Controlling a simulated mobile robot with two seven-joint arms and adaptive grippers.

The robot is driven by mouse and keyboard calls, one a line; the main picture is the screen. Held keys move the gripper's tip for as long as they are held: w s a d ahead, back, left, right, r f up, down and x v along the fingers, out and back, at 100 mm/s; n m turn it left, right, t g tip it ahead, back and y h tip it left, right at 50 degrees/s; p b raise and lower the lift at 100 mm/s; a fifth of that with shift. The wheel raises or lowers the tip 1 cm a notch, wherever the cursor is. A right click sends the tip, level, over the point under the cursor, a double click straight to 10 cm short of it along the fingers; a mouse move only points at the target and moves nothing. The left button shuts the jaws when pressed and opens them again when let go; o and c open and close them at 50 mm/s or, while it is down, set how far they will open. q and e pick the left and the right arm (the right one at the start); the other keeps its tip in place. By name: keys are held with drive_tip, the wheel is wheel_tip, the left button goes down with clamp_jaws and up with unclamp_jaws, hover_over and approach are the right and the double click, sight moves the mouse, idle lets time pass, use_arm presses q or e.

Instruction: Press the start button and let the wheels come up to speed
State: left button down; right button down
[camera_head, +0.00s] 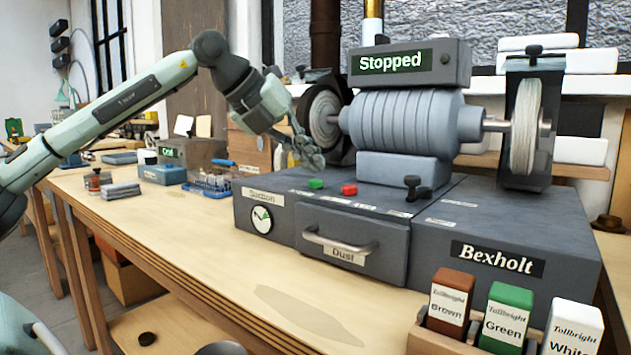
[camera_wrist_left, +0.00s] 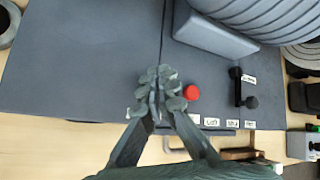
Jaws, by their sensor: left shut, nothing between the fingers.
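The grey buffing machine (camera_head: 405,125) has a sign (camera_head: 390,63) reading "Stopped". A pale wheel (camera_head: 323,115) is at its left end and a white wheel (camera_head: 524,125) at its right. A green button (camera_head: 315,183) and a red button (camera_head: 349,189) sit on the base top. My left gripper (camera_head: 313,160) is shut and empty, above and slightly behind the green button, apparently apart from it. In the left wrist view the shut fingertips (camera_wrist_left: 158,85) are left of the red button (camera_wrist_left: 191,92), and the green button is hidden.
A black lever (camera_head: 416,187) stands right of the buttons. A dust drawer (camera_head: 350,245) and a dial (camera_head: 261,219) are on the base front. Brown, green and white compound bars (camera_head: 508,312) stand at front right. The bench front (camera_head: 190,245) is mostly clear.

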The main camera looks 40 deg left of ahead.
sight(311, 181)
use_arm(q)
drive_tip(key=shift+f, duration=0.1)
idle(0.8)
drive_tip(key=shift+f+b, duration=0.3)
drive_tip(key=shift+b, duration=0.15)
drive_tip(key=shift+f+b, duration=0.5)
drive_tip(key=shift+b, duration=0.05)
idle(0.4)
idle(0.4)
drive_tip(key=shift+r+p, duration=0.85)
drive_tip(key=shift+r, duration=0.15)
wheel_tip(311, 181, up, 5)
drive_tip(key=p, duration=0.5)
idle(0.5)
